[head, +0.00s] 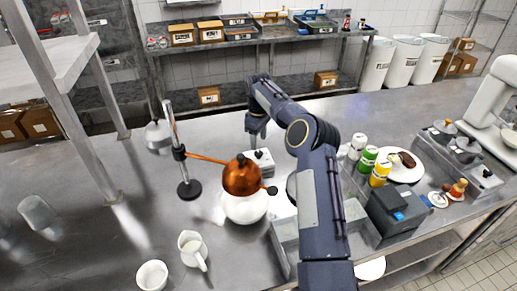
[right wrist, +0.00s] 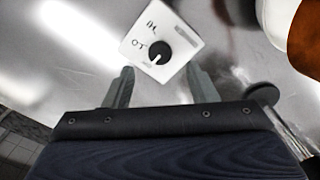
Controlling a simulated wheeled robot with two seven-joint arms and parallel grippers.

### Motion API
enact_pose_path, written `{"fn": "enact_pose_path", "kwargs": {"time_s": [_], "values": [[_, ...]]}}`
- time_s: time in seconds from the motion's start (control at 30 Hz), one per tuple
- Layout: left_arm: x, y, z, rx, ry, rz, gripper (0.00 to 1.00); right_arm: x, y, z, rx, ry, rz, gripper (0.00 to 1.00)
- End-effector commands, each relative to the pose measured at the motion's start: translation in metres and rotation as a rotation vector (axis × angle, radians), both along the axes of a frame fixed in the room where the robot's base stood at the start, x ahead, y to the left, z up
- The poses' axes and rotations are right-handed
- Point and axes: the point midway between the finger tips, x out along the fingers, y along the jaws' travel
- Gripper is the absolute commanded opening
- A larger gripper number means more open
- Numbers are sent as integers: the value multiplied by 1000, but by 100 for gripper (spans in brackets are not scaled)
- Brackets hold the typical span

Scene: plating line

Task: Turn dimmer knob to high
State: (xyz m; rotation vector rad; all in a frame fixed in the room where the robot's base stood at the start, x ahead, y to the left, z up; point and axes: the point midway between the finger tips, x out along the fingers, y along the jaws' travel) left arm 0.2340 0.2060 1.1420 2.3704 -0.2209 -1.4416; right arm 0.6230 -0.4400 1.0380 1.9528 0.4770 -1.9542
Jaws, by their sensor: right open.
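The dimmer is a small white box (head: 264,163) on the steel counter, just right of the copper shade. In the right wrist view its white top face (right wrist: 178,33) shows dark lettering that I cannot read surely. A round black knob (right wrist: 158,52) sits on it, with a light pointer mark toward the lower left of the picture. My right gripper (head: 257,128) hangs above the box, pointing down. In the right wrist view its two fingers (right wrist: 161,82) are apart and empty, with the knob just beyond the gap between them. My left gripper is out of view.
A copper shade (head: 241,176) on a black-based stand (head: 189,189) sits above a white round vessel (head: 245,208), close left of the dimmer. A creamer (head: 191,248) and cup (head: 152,276) stand at front left. Bottles (head: 369,158) and a plate (head: 413,167) stand right of my arm.

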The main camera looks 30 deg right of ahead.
Motion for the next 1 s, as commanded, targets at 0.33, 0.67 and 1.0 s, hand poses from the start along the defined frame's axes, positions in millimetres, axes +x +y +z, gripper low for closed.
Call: {"fn": "enact_pose_path", "kwargs": {"time_s": [0.33, 0.67, 1.0], "values": [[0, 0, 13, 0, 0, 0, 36, 0, 0, -48, 1, 0, -1, 52], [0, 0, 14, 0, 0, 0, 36, 0, 0, -54, 0, 0, -1, 52], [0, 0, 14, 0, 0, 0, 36, 0, 0, -54, 0, -1, -1, 10]]}}
